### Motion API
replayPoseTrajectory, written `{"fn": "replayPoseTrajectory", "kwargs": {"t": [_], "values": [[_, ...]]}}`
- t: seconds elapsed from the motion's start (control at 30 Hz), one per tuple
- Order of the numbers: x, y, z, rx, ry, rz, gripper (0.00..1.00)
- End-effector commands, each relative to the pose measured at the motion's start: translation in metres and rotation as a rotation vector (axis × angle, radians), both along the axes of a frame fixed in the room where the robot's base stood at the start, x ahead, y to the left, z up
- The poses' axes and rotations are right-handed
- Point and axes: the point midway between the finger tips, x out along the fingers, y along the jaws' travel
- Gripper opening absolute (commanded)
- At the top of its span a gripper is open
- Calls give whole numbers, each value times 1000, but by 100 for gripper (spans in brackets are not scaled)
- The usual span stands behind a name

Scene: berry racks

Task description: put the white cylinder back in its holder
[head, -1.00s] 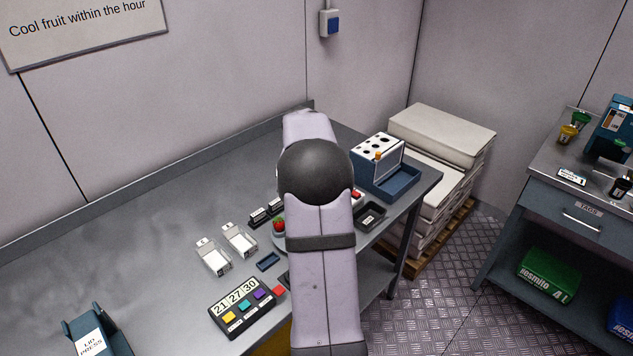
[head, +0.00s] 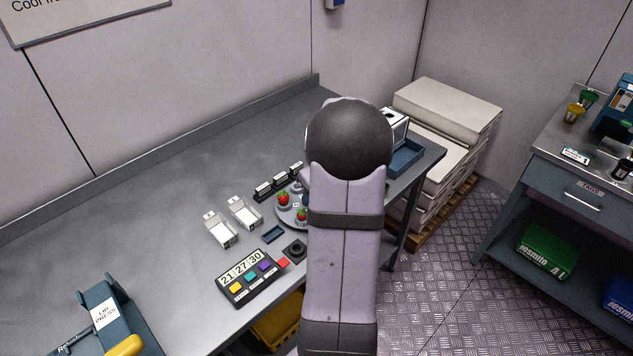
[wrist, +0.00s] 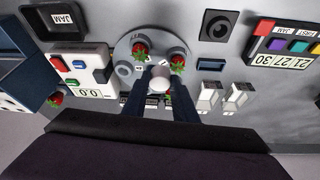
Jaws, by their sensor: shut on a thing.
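The white cylinder (wrist: 159,80) shows end-on between the fingertips of my gripper (wrist: 160,88) in the wrist view. The gripper is shut on it, over the near part of a round grey plate (wrist: 150,38). Whether the cylinder touches the plate I cannot tell. In the head view my arm hides the gripper and the cylinder. A white block with holes, possibly the holder, stands in a blue tray (head: 404,160) at the table's right end, mostly behind my arm. A white holed edge (wrist: 12,103) shows at the wrist view's left.
Strawberries (wrist: 138,50) stand on the round plate. Beside it are a white button box (wrist: 83,72), white trays (head: 220,229), a button panel (head: 247,278) and small black blocks (head: 279,181). A lid press (head: 104,310) stands front left. The table's back left is clear.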

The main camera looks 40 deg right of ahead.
Motion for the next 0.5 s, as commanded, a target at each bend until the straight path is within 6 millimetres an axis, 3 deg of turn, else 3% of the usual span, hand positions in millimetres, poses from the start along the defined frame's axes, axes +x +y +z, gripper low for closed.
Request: {"fn": "replayPoseTrajectory", "kwargs": {"t": [0.5], "values": [[-28, 57, -8, 4, 0, 684, 0]]}}
